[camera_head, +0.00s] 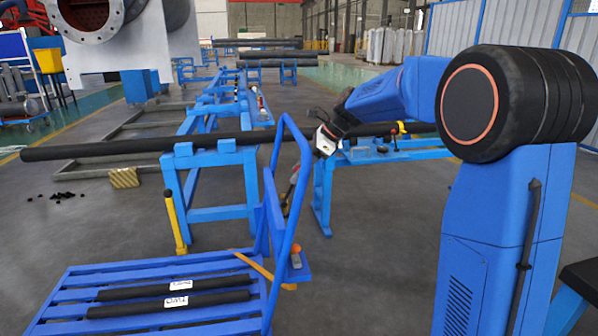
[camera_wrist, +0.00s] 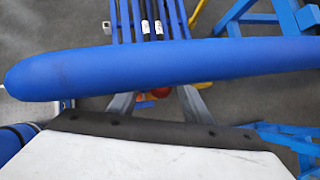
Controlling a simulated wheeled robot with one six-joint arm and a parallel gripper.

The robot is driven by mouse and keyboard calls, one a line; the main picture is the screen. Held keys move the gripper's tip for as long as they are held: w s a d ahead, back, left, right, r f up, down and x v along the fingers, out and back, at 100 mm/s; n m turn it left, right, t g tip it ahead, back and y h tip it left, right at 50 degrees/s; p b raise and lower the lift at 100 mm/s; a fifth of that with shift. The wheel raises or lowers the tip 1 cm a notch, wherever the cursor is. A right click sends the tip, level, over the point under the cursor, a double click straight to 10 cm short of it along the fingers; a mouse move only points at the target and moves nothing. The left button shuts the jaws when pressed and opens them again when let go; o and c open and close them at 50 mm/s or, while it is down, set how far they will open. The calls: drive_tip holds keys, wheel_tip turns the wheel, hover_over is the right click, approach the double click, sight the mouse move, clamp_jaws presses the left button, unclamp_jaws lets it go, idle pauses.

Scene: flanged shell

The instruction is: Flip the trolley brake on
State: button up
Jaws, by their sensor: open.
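The trolley (camera_head: 165,310) has a blue slatted deck at the lower left and a tall blue loop handle (camera_head: 303,185). An orange-red knob (camera_head: 296,248), apparently the brake lever, sits on a small blue plate low beside the handle. Its tilt is hard to tell. My gripper (camera_head: 322,143) is in the air beside the upper handle, well above the knob. In the wrist view, the blue handle bar (camera_wrist: 170,72) crosses in front of the camera. My open, empty gripper (camera_wrist: 158,103) shows beneath it, with the orange-red knob (camera_wrist: 160,92) farther off between the fingers, partly hidden by the bar.
Two labelled black bars (camera_head: 178,303) lie on the deck. A long black pipe (camera_head: 110,148) rests on blue stands (camera_head: 210,160) behind the handle. A yellow post (camera_head: 176,225) stands left of the handle. Open grey floor lies right of the trolley.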

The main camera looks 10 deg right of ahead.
drive_tip(key=v, duration=1.7)
drive_tip(key=shift+d, duration=0.1)
drive_tip(key=s+a+f+n+h, duration=0.15)
drive_tip(key=s+f+n, duration=0.3)
drive_tip(key=s, duration=0.65)
drive_tip(key=s+f+n+h, duration=0.25)
drive_tip(key=s+n, duration=0.35)
drive_tip(key=s, duration=0.5)
drive_tip(key=s+d+f+n+t+h, duration=0.2)
drive_tip(key=s+f+n, duration=0.8)
drive_tip(key=s+f, duration=0.5)
drive_tip(key=s+d, duration=0.1)
drive_tip(key=s, duration=0.2)
drive_tip(key=shift+d+f+h, duration=0.25)
drive_tip(key=shift+h, duration=0.15)
